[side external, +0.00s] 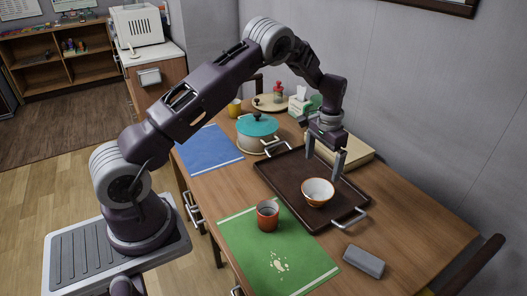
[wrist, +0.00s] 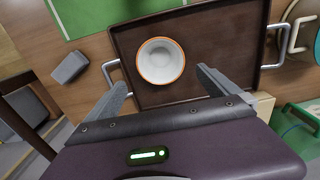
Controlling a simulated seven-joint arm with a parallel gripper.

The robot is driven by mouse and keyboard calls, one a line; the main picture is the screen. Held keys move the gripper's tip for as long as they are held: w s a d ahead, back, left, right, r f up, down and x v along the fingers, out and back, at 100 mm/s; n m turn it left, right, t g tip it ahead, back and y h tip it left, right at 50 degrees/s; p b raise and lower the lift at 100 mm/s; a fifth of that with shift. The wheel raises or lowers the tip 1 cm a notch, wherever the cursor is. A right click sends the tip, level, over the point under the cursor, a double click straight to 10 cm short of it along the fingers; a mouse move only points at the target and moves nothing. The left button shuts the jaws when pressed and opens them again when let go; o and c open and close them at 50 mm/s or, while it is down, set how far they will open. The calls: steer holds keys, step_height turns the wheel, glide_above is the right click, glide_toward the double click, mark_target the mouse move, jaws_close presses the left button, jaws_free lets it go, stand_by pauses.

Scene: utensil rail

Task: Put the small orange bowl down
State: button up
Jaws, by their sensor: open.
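The small orange bowl (side external: 318,192) is white inside with an orange rim. It sits upright on the dark brown tray (side external: 283,179), toward the tray's front right part. In the wrist view the bowl (wrist: 160,60) lies just beyond the fingertips, on the tray (wrist: 225,35). My gripper (side external: 325,165) is open above the tray, behind the bowl. In the wrist view its two fingers (wrist: 161,82) are spread wide with nothing between them, and the bowl shows clear of both.
An orange-red cup (side external: 267,216) stands at the green mat's (side external: 265,255) edge. A grey block (side external: 363,261) lies at front right. A teal-lidded pot (side external: 258,133) stands behind the tray, near a blue mat (side external: 209,150). A box-like item (side external: 358,150) lies by the wall.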

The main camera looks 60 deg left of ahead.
steer(key=s+d+r+t, duration=0.1)
steer(key=s+d+r, duration=0.1)
steer(key=s+r, duration=0.35)
steer(key=s+d+r+t, duration=0.1)
steer(key=s+d+r, duration=0.1)
steer(key=r, duration=0.7)
steer(key=s+d+r+t, duration=0.15)
steer(key=s+r, duration=0.25)
steer(key=r, duration=0.4)
steer(key=s+d+r+t, duration=0.1)
steer(key=s+d, duration=0.1)
steer(key=s, duration=1)
steer(key=s+d+r+t, duration=0.1)
steer(key=s+d+r, duration=0.1)
steer(key=s, duration=1)
steer(key=shift+s+d+r, duration=0.15)
steer(key=shift+d+r, duration=0.1)
steer(key=shift+d, duration=0.25)
